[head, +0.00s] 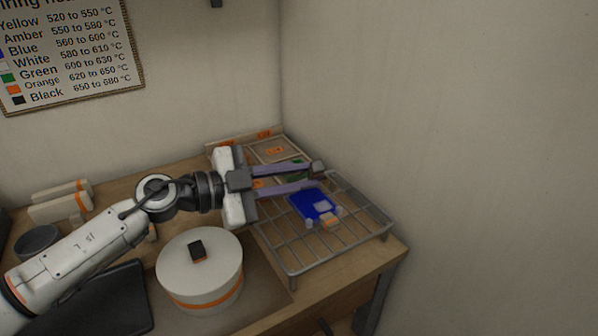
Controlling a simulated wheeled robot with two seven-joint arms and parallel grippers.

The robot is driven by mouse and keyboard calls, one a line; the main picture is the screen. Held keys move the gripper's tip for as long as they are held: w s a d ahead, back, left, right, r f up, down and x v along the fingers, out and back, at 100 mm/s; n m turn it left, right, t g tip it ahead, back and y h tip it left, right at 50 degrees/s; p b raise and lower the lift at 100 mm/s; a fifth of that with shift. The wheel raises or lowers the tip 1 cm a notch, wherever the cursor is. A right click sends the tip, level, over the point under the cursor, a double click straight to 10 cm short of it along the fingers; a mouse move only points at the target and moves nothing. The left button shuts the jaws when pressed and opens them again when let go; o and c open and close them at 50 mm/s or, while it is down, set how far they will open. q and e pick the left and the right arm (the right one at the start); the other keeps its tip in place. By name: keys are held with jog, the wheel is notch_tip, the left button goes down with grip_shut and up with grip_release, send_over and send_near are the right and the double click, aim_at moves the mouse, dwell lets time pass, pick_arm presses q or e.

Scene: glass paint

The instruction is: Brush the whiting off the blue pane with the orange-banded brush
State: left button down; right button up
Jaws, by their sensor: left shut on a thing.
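The blue pane (303,204) lies on the wire rack (282,250), right of the table's middle. A pale patch (322,207), perhaps whiting, shows on it. A small cream block with an orange band (330,221) is at the pane's near edge; I cannot tell if it is the brush. My left gripper (316,176) reaches in from the left above the rack, behind the pane. My right gripper is out of view.
A round white pot with an orange band (200,285) and a dark knob stands left of the rack. Cream blocks (60,207) and a dark bowl (37,242) are at left. A wall closes the right side.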

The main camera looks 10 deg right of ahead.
pick_arm(q)
jog(key=shift+f, duration=0.3)
dwell(0.5)
